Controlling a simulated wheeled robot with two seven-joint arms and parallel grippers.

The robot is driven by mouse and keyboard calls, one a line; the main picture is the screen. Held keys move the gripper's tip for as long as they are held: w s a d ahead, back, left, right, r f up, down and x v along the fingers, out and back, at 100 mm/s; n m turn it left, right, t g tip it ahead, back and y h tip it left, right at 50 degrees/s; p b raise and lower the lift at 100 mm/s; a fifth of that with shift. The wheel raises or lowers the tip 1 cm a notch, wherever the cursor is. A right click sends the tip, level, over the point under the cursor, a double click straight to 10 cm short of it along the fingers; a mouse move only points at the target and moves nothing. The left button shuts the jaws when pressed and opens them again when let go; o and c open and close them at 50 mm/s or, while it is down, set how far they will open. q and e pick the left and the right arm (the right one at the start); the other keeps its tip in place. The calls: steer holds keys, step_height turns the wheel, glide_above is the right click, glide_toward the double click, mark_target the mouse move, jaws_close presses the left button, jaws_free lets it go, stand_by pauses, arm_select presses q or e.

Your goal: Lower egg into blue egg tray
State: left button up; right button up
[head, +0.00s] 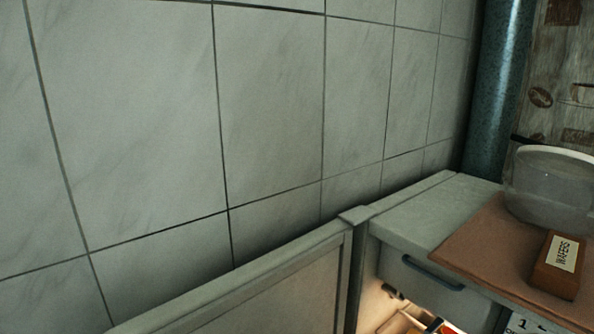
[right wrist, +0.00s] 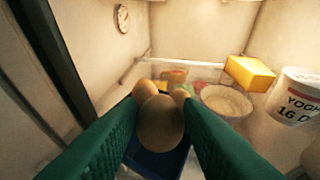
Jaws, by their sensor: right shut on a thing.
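In the right wrist view, my right gripper (right wrist: 161,110) has green ridged fingers shut on a brown egg (right wrist: 160,124). The egg is held over the blue egg tray (right wrist: 154,165), which shows dark blue below and in front of it. Two more eggs show just behind the held one, a left egg (right wrist: 145,90) and a right egg (right wrist: 180,95), partly hidden by it. Whether the held egg touches the tray or the other eggs I cannot tell. My left gripper is in neither view, and the head view shows no gripper.
Around the tray are a pale round bowl (right wrist: 227,101), a yellow block (right wrist: 250,73), a yoghurt tub (right wrist: 297,95) and a dial (right wrist: 122,18) on the pale wall. In the head view, a wafers box (head: 560,264) and a clear container (head: 552,188) stand on a brown mat (head: 484,246).

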steer(key=shift+f+b, duration=1.3)
steer(key=shift+f, duration=0.1)
stand_by(0.4)
steer(key=o, duration=0.7)
